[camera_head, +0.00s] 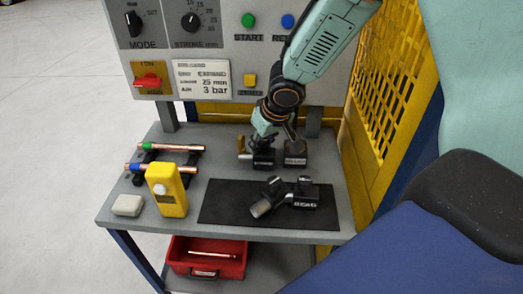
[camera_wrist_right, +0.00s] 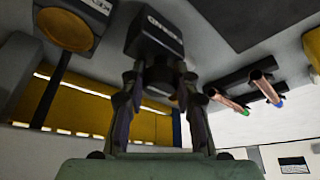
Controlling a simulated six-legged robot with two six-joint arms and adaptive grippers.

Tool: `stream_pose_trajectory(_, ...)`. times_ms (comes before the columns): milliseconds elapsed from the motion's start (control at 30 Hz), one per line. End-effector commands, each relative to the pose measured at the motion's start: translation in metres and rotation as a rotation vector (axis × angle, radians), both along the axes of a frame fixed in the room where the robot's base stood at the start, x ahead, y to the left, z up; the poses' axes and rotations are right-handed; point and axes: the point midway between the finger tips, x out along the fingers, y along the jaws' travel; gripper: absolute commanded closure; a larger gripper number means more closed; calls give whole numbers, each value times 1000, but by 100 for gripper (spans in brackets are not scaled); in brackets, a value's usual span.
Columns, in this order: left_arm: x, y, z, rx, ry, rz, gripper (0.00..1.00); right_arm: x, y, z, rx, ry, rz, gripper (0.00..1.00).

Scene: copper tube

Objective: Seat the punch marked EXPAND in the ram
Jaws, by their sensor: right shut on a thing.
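My right gripper (camera_head: 270,125) reaches down from the top to the back of the bench. In the right wrist view its fingers (camera_wrist_right: 160,100) are closed on a dark round piece at a black block (camera_wrist_right: 155,35), whose partly readable label ends in "PAND". I take the piece as the EXPAND punch (camera_wrist_right: 160,78); the fingers hide much of it. In the head view the labelled block (camera_head: 264,160) stands on the bench under the gripper. I cannot make out the ram. My left gripper is out of view.
A second labelled block (camera_head: 295,158) stands close on the right. A dark mat (camera_head: 225,205) bears black tools (camera_head: 305,195). Copper tubes (camera_head: 170,147), a yellow device (camera_head: 167,190) and a pale block (camera_head: 127,205) are on the left. A yellow mesh guard (camera_head: 385,75) borders the right.

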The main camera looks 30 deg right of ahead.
Motion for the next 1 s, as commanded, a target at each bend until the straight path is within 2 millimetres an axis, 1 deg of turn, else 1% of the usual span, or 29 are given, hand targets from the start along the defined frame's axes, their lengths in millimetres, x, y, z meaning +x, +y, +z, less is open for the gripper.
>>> stream_pose_trajectory(33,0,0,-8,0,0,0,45,1,0,-8,0,-3,0,100)
stream_pose_trajectory(100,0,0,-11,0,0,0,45,1,0,-11,0,-4,1,100)
stream_pose_trajectory(367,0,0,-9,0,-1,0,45,1,0,-10,0,-3,1,100)
stream_pose_trajectory(600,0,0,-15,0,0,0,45,1,0,-14,0,-3,-1,100)
stream_pose_trajectory(633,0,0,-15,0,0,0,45,0,0,-16,0,0,-1,69)
stream_pose_trajectory(900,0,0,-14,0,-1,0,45,0,0,-15,0,1,0,47)
stream_pose_trajectory(1000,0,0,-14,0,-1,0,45,0,0,-15,0,1,0,47)
